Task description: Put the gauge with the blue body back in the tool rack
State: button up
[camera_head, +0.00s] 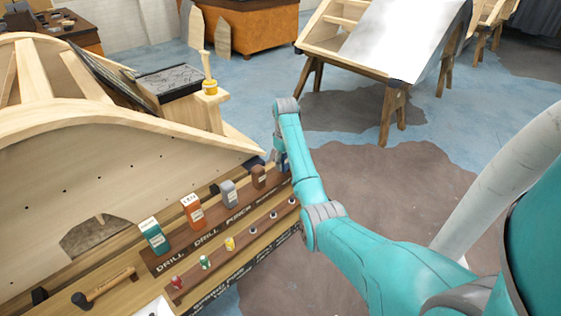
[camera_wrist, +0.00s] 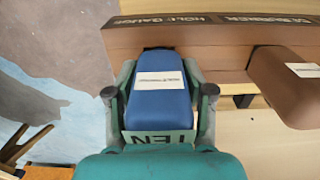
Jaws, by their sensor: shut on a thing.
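The gauge with the blue body (camera_wrist: 160,97) carries a white label and fills the middle of the wrist view. My gripper (camera_wrist: 158,78) is shut on it, with one finger on each side. The gauge's far end meets the brown tool rack (camera_wrist: 125,38) under the words "HOLE GAUGE". I cannot tell how deep it sits in the rack. In the head view, my gripper (camera_head: 281,160) is at the far right end of the rack (camera_head: 212,244), and only a little blue shows there behind my arm.
A brown-bodied tool (camera_wrist: 285,85), under the word "DEBURRER", stands close to the right of the gauge. Grey (camera_head: 229,193), orange (camera_head: 192,211) and teal (camera_head: 153,236) tools stand along the rack. A lower row holds small coloured pieces. A mallet (camera_head: 104,289) lies at lower left. Open floor lies right of the rack.

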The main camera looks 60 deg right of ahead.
jog(key=shift+f, duration=0.25)
jog(key=o, duration=1.4)
jog(key=shift+o, duration=0.2)
jog(key=shift+r, duration=0.15)
